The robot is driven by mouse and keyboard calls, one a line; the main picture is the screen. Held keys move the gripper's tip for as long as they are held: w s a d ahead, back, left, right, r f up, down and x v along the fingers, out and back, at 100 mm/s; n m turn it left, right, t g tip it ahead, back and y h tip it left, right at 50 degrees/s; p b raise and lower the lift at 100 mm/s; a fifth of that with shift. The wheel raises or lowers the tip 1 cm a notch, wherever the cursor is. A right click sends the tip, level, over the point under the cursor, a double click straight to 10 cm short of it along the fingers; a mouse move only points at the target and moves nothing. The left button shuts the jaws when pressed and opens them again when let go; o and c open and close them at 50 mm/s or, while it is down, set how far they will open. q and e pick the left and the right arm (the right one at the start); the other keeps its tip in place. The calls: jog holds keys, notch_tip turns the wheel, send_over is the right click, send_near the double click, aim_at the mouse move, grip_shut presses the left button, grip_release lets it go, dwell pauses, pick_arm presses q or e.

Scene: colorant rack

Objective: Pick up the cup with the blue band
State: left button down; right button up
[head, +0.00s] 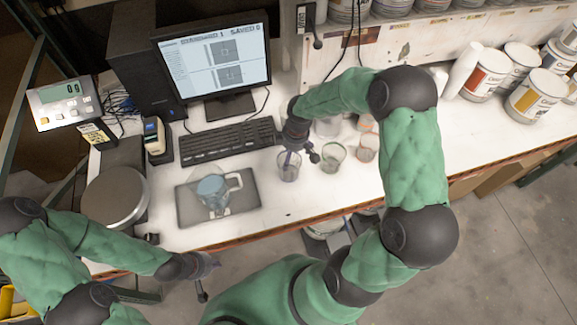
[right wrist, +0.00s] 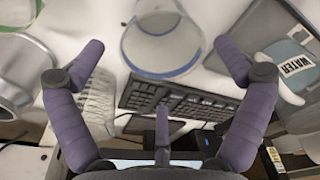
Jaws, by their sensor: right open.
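The cup with the blue band (right wrist: 160,45) is clear, and its blue ring curves along its lower edge in the right wrist view. My right gripper (right wrist: 158,58) is open, with one purple finger on each side of the cup and visible gaps between. In the head view the right gripper (head: 299,157) is beside and above a clear cup (head: 288,168) near the table's front; the blue band cannot be made out there. My left gripper (head: 203,275) is low, off the table's front edge, and its jaws are too small to read.
Other cups (head: 334,155) (head: 367,147) stand close to the right. A water pitcher (head: 213,190) stands on a dark mat (head: 250,205) to the left. The keyboard (head: 228,141) and monitor (head: 215,62) are behind. Paint cans (head: 484,74) line the right.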

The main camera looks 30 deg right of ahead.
jog(key=f, duration=0.5)
jog(key=shift+w+a+f, duration=0.1)
jog(key=shift+w+a, duration=0.05)
jog(key=shift+a, duration=0.15)
jog(key=c, duration=0.6)
jog(key=shift+c, duration=0.2)
